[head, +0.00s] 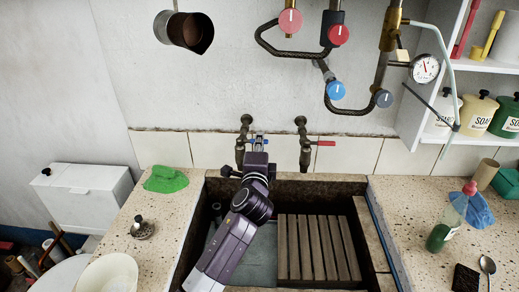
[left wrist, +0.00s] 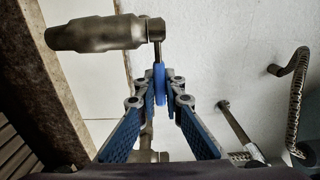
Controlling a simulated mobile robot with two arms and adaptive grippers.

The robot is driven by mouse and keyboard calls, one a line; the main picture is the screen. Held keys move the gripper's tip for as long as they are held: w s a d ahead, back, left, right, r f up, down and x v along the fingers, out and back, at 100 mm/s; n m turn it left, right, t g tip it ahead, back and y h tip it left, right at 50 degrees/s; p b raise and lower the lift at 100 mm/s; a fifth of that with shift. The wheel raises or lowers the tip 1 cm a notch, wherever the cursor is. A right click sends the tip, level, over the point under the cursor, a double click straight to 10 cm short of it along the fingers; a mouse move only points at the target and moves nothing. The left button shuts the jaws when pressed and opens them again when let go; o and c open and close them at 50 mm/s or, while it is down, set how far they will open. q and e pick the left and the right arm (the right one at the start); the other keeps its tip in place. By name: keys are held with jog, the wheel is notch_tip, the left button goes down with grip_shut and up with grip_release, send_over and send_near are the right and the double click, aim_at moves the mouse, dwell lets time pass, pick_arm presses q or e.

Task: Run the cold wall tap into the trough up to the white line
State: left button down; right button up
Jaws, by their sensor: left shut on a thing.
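The cold wall tap (head: 246,124) is on the tiled wall above the left part of the trough. Its blue lever (left wrist: 159,80) sits between my fingertips in the left wrist view. My left gripper (head: 257,145) is shut on that lever; in the left wrist view the fingers (left wrist: 161,90) pinch it from both sides. The dark stone trough (head: 196,225) lies below, partly covered by my left arm. Its left floor looks grey-blue; I cannot tell whether water covers it. I cannot make out the white line or a stream. My right gripper is not in view.
A tap with a red lever (head: 326,143) is just right of the cold tap. A wooden slatted rack (head: 315,248) covers the trough's right part. A green cloth (head: 165,180) and drain plug (head: 142,228) lie left; a soap bottle (head: 443,232) stands right.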

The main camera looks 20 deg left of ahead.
pick_arm(q)
jog(key=shift+w+r, duration=0.1)
jog(key=shift+r, duration=0.15)
jog(key=c, duration=2)
grip_release()
jog(key=shift+f, duration=0.1)
jog(key=v, duration=1.2)
jog(key=shift+d, duration=0.1)
